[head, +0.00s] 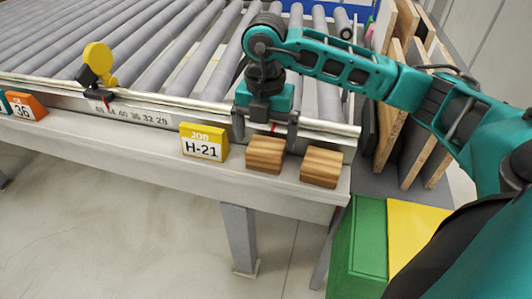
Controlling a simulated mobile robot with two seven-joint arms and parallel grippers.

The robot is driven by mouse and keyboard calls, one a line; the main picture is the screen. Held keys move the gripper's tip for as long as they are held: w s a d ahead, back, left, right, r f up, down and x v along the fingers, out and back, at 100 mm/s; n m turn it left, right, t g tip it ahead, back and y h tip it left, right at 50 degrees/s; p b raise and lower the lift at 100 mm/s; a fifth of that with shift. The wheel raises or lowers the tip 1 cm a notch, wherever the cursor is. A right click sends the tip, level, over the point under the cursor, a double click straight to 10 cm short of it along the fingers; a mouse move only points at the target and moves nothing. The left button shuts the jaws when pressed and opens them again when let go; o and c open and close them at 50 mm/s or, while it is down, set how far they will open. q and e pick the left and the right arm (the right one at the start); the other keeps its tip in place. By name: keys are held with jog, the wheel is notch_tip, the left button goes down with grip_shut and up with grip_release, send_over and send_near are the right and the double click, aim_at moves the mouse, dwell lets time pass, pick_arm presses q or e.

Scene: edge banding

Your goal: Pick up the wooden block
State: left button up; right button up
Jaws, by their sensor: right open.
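Two wooden blocks with striped grain sit side by side on the front ledge of the roller conveyor. The left wooden block (266,154) is just below my right gripper (265,140). The right wooden block (321,167) stands a little to its right, near the ledge's end. My right gripper points down with its fingers apart, one on each side above the left block. The view does not show clearly whether the fingertips touch it. My left gripper is not in view.
A yellow H-21 job sign (204,142) stands left of the blocks. The conveyor rollers (150,50) lie behind. A yellow disc stop (98,58) sits on the rail. Upright boards (392,120) and a green box (368,235) are at right.

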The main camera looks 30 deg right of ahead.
aim_at(266, 146)
jog(key=shift+s+f, duration=0.1)
jog(key=shift+f, duration=1.9)
jog(key=shift+c, duration=0.5)
jog(key=c, duration=0.8)
jog(key=shift+c, duration=0.2)
jog(key=shift+r, duration=0.15)
